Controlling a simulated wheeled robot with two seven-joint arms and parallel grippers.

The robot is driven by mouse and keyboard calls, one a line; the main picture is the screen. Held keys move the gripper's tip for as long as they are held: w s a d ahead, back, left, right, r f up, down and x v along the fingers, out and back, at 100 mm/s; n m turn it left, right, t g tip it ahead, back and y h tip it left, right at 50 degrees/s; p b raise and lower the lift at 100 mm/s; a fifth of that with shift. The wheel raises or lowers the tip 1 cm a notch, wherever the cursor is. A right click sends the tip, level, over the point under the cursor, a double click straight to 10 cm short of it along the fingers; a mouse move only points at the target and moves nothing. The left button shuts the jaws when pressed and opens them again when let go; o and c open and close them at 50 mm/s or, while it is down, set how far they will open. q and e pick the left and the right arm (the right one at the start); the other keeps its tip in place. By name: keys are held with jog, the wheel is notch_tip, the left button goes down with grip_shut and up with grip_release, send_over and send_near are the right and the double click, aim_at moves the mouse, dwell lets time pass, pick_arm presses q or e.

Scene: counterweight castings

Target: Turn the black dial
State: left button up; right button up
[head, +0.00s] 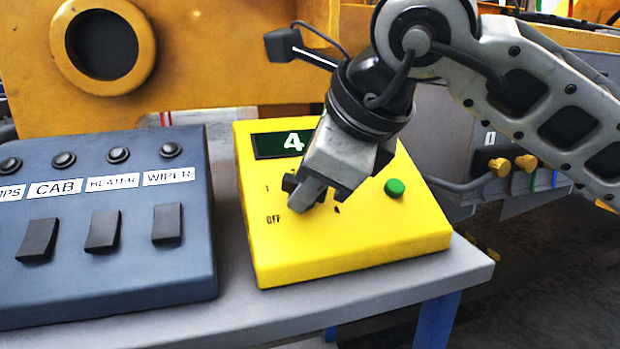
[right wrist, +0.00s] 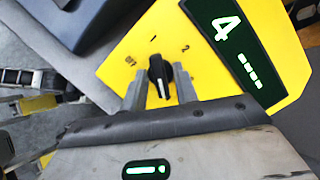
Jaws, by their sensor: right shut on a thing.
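The yellow box (head: 350,250) stands on a grey table and carries the black dial. In the right wrist view the black dial (right wrist: 158,72) sits between the two fingers of my right gripper (right wrist: 160,88), which is shut on it. One end of the dial's grip lies toward the "1" mark, and a pale line shows on its other half. "OFF" and "2" are printed to either side. In the head view my right gripper (head: 304,190) hides most of the dial. The display (head: 283,144) reads 4, with several small green bars beside it in the wrist view. My left gripper is out of view.
A green button (head: 395,187) is on the yellow box, right of my gripper. A dark blue switch panel (head: 130,270) with several rockers and labels stands close on the left. Yellow machinery (head: 200,60) rises behind. The table's edge (head: 475,268) is near on the right.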

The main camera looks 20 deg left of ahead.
jog(key=o, duration=0.6)
